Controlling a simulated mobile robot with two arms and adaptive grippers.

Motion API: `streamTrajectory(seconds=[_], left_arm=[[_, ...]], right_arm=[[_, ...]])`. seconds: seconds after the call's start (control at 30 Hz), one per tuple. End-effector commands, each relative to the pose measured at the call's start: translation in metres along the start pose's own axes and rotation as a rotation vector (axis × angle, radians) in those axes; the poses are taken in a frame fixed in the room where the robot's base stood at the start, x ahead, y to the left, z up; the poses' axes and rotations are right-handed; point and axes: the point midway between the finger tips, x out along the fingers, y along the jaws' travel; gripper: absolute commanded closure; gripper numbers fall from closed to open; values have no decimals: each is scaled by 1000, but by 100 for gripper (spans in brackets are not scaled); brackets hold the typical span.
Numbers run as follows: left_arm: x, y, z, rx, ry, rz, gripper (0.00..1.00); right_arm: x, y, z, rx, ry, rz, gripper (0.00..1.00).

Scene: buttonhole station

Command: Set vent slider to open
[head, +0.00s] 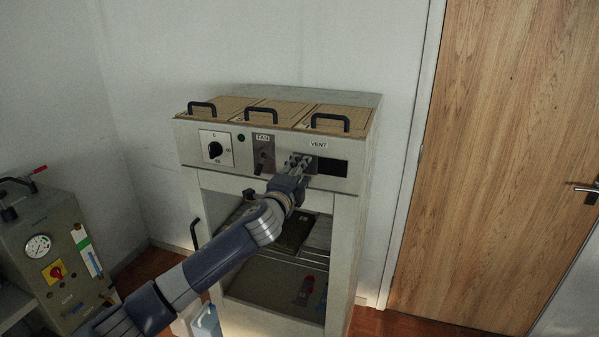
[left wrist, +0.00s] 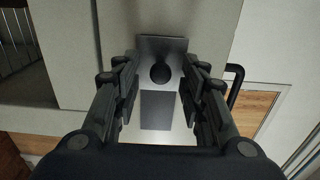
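The vent slider sits under the VENT label (head: 318,145) on the front panel of a pale cabinet. In the left wrist view the slider is a grey metal plate with a round black knob (left wrist: 160,73). A dark rectangular opening (head: 333,167) lies to the right of the slider in the head view; it also shows below the knob in the left wrist view (left wrist: 157,110). My left gripper (head: 298,163) is at the slider and hides its knob in the head view. Its fingers (left wrist: 160,85) are open on both sides of the knob, with visible gaps. My right gripper is out of view.
A FAN switch (head: 263,155) and a rotary dial (head: 215,149) sit left of the vent. Wooden lids with black handles (head: 330,122) top the cabinet. An open bay with shelves (head: 270,285) lies below. A gauge unit (head: 50,250) stands at left, a wooden door (head: 490,170) at right.

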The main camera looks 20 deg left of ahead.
Motion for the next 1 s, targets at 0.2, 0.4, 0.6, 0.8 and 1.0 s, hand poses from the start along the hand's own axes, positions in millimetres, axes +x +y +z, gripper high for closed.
streamTrajectory(seconds=[0.2,0.4,0.6,0.8,1.0], left_arm=[[0,0,0,0,0,0,93],[0,0,0,-1,0,0,100],[0,1,-30,-5,5,0,100],[0,1,-66,-4,4,1,100],[0,0,-76,-1,2,0,100]], right_arm=[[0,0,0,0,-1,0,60],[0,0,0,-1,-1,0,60],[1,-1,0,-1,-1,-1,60],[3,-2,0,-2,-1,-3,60],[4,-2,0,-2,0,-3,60]])
